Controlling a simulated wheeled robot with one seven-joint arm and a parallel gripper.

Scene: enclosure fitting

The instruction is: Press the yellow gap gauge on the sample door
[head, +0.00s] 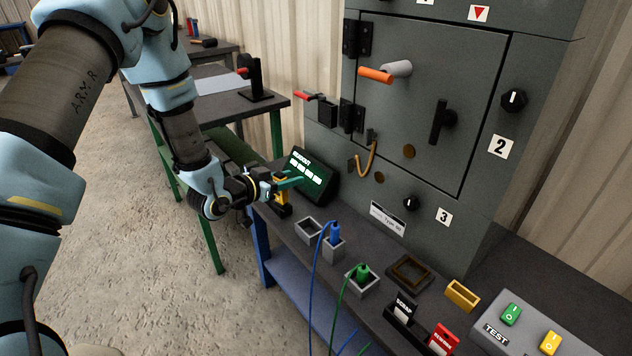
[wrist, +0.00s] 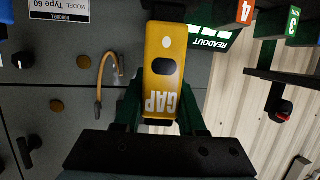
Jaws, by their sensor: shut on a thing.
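The yellow gap gauge (wrist: 161,78), a flat bar marked GAP with a dark slot, stands between the green fingers of my gripper (wrist: 163,115) in the wrist view. My gripper (head: 289,182) is shut on it at the bench's far left end in the head view, where little of the gauge (head: 281,192) shows. A dark block touches or overlaps the gauge's far end; I cannot tell whether the gauge is clear of it. The grey sample door (head: 455,90) is shut on the cabinet, right of and apart from my gripper. It carries an orange-tipped handle (head: 384,73) and a black handle (head: 439,122).
The readout display (head: 312,174) stands right beside my gripper. A curved bronze hook (head: 366,160) juts from the cabinet. Sockets with a blue plug (head: 334,236) and a green plug (head: 362,273) with cables, trays and a button box (head: 525,325) line the bench (head: 290,232).

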